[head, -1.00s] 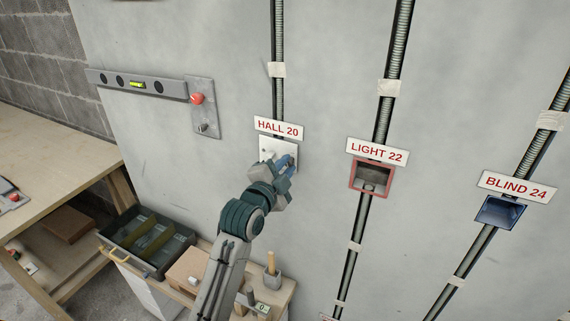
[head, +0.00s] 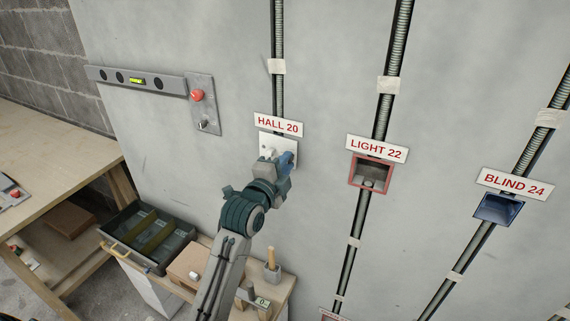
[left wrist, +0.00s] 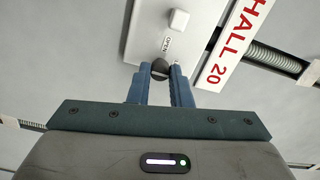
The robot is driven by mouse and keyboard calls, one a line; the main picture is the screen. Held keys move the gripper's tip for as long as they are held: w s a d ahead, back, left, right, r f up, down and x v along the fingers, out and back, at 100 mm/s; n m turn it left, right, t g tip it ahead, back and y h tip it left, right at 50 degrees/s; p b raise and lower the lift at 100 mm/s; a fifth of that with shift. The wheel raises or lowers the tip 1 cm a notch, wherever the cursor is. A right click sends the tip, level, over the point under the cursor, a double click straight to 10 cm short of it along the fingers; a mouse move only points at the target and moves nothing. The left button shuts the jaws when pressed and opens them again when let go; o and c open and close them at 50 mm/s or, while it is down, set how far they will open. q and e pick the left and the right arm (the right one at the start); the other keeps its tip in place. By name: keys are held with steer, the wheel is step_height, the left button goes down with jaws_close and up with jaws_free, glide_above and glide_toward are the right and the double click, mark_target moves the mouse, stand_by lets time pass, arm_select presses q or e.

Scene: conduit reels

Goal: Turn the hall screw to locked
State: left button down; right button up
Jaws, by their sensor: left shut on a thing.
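The hall screw (left wrist: 160,68) is a dark round head with a pale slot, low on the white hall plate (left wrist: 150,25). The word OPEN is printed beside it. My left gripper (left wrist: 167,70) is shut on the hall screw, with its two blue fingers on either side of it. In the head view the gripper (head: 284,160) covers the lower part of the plate (head: 267,146), under the HALL 20 sign (head: 278,125). The screw is hidden there. My right gripper is in neither view.
The LIGHT 22 box (head: 371,174) and BLIND 24 box (head: 499,208) are on the wall to the right. A spirit level (head: 135,83) and a plate with a red button (head: 197,96) are at left. Below stand a divided tray (head: 113,224) and a wooden block (head: 183,264).

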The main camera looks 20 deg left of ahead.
arm_select(q)
steer(key=c, duration=1.3)
jaws_free()
steer(key=shift+s+a+b, duration=0.2)
steer(key=shift+s+b, duration=0.55)
steer(key=shift+s, duration=1.95)
steer(key=shift+s+a+b, duration=0.2)
steer(key=shift+s+b, duration=0.5)
steer(key=shift+s, duration=2)
